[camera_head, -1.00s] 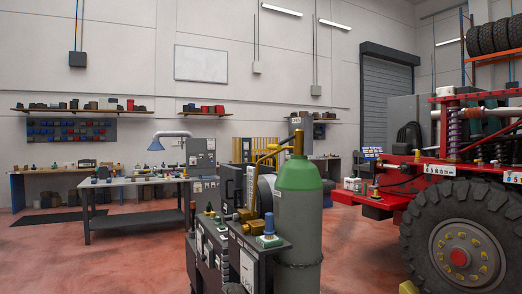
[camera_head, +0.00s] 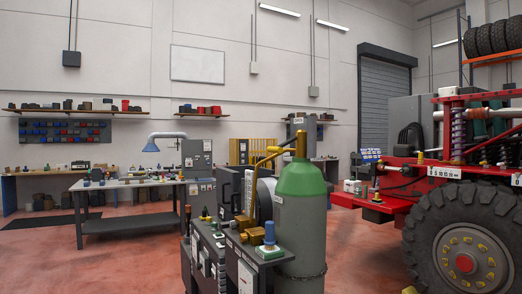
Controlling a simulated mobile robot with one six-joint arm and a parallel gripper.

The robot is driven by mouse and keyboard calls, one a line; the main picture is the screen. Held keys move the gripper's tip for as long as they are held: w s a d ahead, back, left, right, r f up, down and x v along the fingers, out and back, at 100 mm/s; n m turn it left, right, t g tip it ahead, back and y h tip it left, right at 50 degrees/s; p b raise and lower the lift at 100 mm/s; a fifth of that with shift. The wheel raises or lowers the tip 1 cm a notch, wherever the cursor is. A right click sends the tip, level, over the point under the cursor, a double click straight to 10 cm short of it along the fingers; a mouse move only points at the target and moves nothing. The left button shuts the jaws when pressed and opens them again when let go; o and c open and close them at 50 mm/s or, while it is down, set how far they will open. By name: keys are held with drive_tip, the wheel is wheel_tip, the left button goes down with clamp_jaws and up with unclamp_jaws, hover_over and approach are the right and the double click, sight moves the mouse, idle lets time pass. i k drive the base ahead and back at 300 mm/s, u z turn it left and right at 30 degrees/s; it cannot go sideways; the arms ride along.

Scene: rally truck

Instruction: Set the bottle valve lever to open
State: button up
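A tall gas bottle (camera_head: 300,230) with a green shoulder and a grey-green body stands upright in the middle of the camera_head view. A brass-yellow valve (camera_head: 301,143) sits on its top. A thin yellow bar (camera_head: 280,152) runs left from the valve to a yellow upright pipe; I cannot tell whether this bar is the lever. A small light label (camera_head: 297,121), perhaps reading OPEN, shows just above the valve. The lever's setting is too small to tell. My gripper is not in view.
A dark machine cart (camera_head: 212,255) with knobs stands left of the bottle. A red truck with a big tyre (camera_head: 462,250) is at the right. A workbench (camera_head: 125,186) stands farther back left. Reddish floor (camera_head: 90,265) is clear at the front left.

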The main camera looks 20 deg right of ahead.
sight(278, 149)
drive_tip(key=u, duration=0.75)
drive_tip(key=i, duration=0.95)
drive_tip(key=u, duration=0.5)
